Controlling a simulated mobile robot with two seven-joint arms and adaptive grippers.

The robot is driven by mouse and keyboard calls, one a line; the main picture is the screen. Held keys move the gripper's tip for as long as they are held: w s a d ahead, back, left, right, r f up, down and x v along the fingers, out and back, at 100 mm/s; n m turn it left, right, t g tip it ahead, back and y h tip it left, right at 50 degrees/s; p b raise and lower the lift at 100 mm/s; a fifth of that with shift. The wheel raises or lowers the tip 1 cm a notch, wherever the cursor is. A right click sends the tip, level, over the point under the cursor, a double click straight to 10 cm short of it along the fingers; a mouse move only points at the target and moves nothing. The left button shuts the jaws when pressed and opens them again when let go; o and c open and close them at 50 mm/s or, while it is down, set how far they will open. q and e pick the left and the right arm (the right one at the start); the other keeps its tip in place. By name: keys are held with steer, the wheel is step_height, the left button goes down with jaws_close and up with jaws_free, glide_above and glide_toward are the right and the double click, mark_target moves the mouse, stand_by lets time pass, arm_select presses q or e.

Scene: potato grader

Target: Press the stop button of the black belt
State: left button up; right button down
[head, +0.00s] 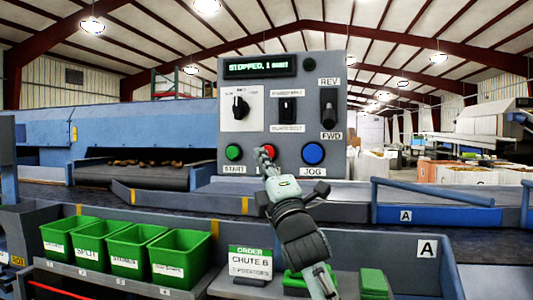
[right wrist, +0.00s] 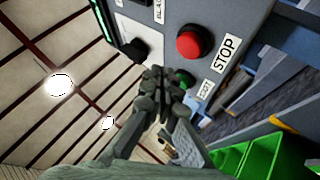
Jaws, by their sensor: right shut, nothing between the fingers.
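A grey control panel (head: 285,110) stands ahead, its display (head: 260,67) reading "STOPPED" and more text too small to be sure of. The red stop button (head: 271,148) is mostly hidden behind my right gripper (head: 264,155). In the right wrist view the red button (right wrist: 193,42) shows in full beside its STOP label (right wrist: 225,53). My right gripper (right wrist: 165,80) is shut and empty, its tips near the panel face, below and left of the red button there. No contact with the button can be seen. My left gripper is out of view.
The green start button (head: 233,152) and blue jog button (head: 313,153) flank the stop button. A dial (head: 240,107), a switch (head: 287,107) and a REV/FWD lever (head: 329,112) sit above. Green bins (head: 180,255) stand lower left. A dark belt (head: 130,176) carries potatoes behind.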

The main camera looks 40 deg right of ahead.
steer(key=shift+s+a, duration=0.8)
steer(key=shift+a, duration=0.1)
